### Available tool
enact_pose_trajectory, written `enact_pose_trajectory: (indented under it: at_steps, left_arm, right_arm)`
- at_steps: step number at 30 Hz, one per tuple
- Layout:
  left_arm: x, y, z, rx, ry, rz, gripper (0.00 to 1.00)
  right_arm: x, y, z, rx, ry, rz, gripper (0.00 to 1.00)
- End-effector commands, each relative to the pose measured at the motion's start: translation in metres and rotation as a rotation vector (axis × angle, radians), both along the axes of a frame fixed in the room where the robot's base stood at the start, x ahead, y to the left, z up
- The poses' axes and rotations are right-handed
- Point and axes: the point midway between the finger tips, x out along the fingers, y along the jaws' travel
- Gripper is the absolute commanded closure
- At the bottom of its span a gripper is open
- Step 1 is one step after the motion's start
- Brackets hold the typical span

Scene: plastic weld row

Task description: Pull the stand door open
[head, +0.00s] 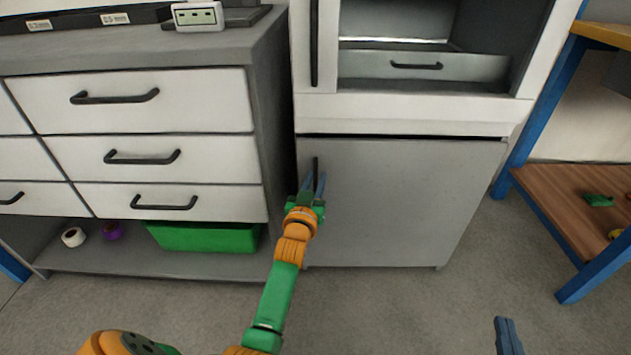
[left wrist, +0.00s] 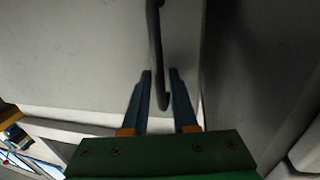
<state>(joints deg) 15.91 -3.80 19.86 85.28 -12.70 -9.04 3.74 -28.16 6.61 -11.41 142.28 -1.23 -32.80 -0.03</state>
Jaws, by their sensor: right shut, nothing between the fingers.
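The stand door (head: 400,200) is a plain grey panel below the white machine, and it looks shut. Its dark upright handle (head: 315,164) is near the door's left edge. My left gripper (head: 314,183) is at the handle. In the left wrist view its two blue fingers (left wrist: 160,80) are open, one on each side of the lower part of the handle (left wrist: 155,40), with gaps showing. My right gripper (head: 508,335) shows only in part at the bottom right, away from the door; it is shut and empty.
A grey cabinet with white drawers (head: 160,100) stands close to the left of the door. A green bin (head: 205,238) sits on its low shelf. A blue-framed rack with a wooden shelf (head: 580,210) stands to the right. The floor (head: 410,310) before the door is clear.

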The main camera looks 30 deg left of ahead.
Motion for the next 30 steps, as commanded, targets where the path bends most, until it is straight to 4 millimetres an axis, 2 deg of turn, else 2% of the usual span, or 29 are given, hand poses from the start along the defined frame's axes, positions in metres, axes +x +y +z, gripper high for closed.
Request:
enact_pose_trajectory:
  at_steps: [1,3,30]
  left_arm:
    - [0.0,0.0,0.0001,0.0,0.0,0.0,0.86]
    - [-0.0001,0.0,0.0,0.0,0.0,0.0,1.0]
    - [-0.0001,-0.0001,0.0001,0.0,-0.001,0.0,1.0]
  right_arm:
    - [0.0,0.0,-0.0001,0.0,0.0,0.0,1.0]
    - [0.0,0.0,-0.0002,0.0,0.001,0.0,1.0]
    - [0.0,-0.0002,-0.0006,-0.001,0.002,-0.001,1.0]
